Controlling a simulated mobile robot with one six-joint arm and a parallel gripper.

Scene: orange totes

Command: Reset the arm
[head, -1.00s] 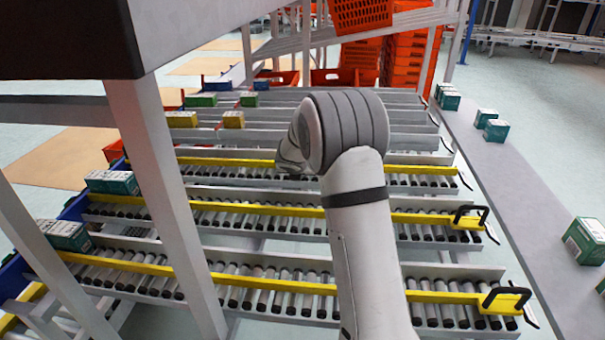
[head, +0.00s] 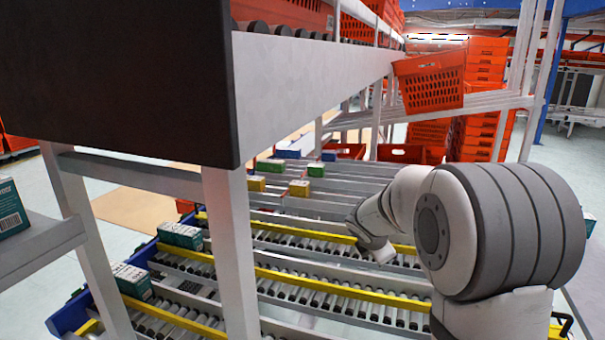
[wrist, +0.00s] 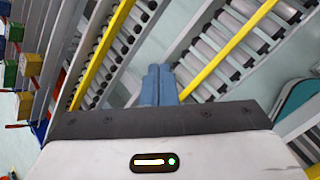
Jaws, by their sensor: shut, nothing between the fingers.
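My gripper (wrist: 159,85) shows in the wrist view as two blue fingers pressed together with nothing between them. It hangs over the roller lanes, with yellow rails (wrist: 225,50) on both sides of it. In the head view my white and grey arm fills the right side, bent over the roller rack (head: 340,302). The arm's far end points down toward the lanes near the middle of the view, and the fingers cannot be made out there.
A dark panel and white beam (head: 290,85) stand close at the upper left, with a white post (head: 228,260) below. An orange tote (head: 432,85) tilts on the rack at the back. Teal boxes (head: 180,236) sit at the lanes' left ends. Orange totes (head: 480,80) are stacked behind.

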